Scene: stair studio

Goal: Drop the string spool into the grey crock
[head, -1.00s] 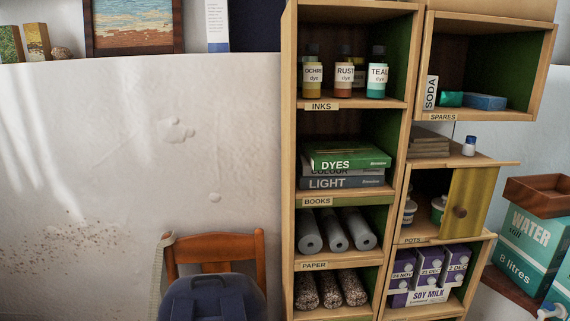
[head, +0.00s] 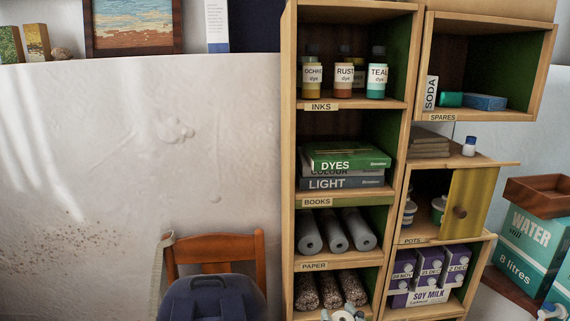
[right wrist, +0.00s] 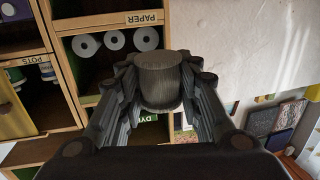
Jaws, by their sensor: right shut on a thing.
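In the right wrist view my right gripper (right wrist: 158,73) is shut on a dark grey ribbed cylinder, which I take to be the string spool (right wrist: 159,88). The spool sits between the two fingers with one flat round end showing. Shelves stand behind it in that view, which is upside down. I cannot make out a grey crock in either view. My left gripper is not in view.
A tall wooden shelf unit (head: 289,150) holds dyes, books and paper rolls. A sliding yellow door (head: 470,203) half covers the pots compartment, where small pots (head: 409,211) show. A chair (head: 213,246) stands at lower left. Water boxes (head: 533,240) stand at right.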

